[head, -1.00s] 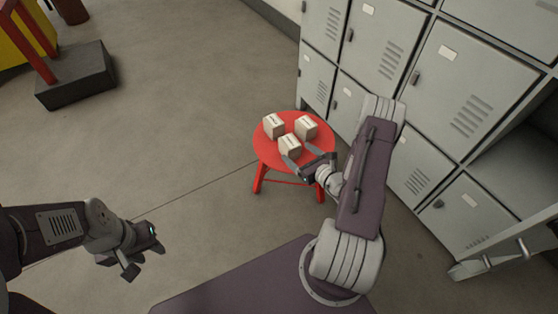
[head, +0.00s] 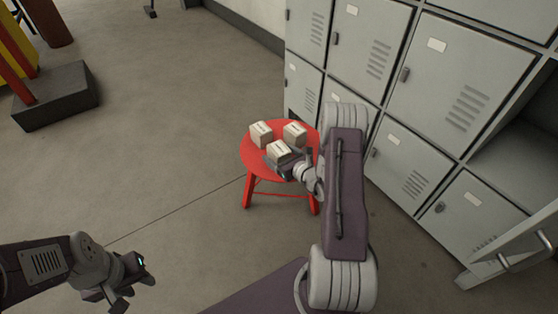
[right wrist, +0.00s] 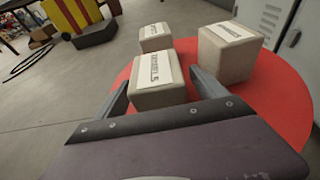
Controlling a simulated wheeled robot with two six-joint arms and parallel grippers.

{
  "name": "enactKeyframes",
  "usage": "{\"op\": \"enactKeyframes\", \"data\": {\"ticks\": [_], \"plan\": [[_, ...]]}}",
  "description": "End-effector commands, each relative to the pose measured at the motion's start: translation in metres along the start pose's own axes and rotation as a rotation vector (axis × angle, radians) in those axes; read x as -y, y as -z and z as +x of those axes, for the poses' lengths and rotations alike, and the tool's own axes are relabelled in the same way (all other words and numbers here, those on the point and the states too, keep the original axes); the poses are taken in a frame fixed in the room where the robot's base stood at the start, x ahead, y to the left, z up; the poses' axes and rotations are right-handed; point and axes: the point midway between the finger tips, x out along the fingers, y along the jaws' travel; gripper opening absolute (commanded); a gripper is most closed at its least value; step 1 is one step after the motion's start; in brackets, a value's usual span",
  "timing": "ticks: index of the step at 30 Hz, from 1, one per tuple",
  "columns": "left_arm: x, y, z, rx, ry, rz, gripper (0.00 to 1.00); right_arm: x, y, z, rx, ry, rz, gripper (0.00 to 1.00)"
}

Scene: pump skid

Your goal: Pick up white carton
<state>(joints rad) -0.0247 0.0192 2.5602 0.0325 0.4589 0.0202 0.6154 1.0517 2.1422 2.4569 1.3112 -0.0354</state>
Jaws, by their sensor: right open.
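Three white cartons stand on a round red stool (head: 256,166). The nearest carton (head: 279,152) is in front, with one behind it to the left (head: 261,133) and one behind it to the right (head: 295,134). In the right wrist view the nearest carton (right wrist: 156,80) lies between the open fingers of my right gripper (right wrist: 165,92). I cannot tell whether the fingers touch it. In the head view my right gripper (head: 288,164) is at the stool's near right side. My left gripper (head: 130,287) is low at the left, away from the stool, and appears open and empty.
Grey lockers (head: 365,60) stand behind and to the right of the stool. A dark block (head: 55,97) with red and yellow parts is at the far left. The floor (head: 150,150) between it and the stool is clear.

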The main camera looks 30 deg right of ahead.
Motion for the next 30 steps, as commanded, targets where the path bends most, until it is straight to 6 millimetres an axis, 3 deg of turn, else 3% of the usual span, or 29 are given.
{"op": "enactKeyframes", "data": {"ticks": [6,8,15,23,30], "plan": [[0.0,0.0,0.0,-0.001,0.0,0.0,0.36,0.0,-0.001,0.002,0.0,0.001,0.002,0.81],[0.0,0.0,0.0,-0.001,0.0,0.0,0.36,0.0,-0.001,0.002,0.0,0.001,0.001,0.68],[0.0,0.0,0.0,-0.001,0.0,0.0,0.36,0.0,-0.001,0.002,0.0,0.001,0.001,0.01],[0.0,0.0,-0.003,-0.001,0.0,0.0,0.36,0.0,-0.004,0.001,0.001,0.001,0.001,0.01],[-0.001,0.004,-0.032,-0.001,0.0,0.0,0.36,0.0,-0.039,-0.01,0.002,0.001,0.0,0.01]]}}
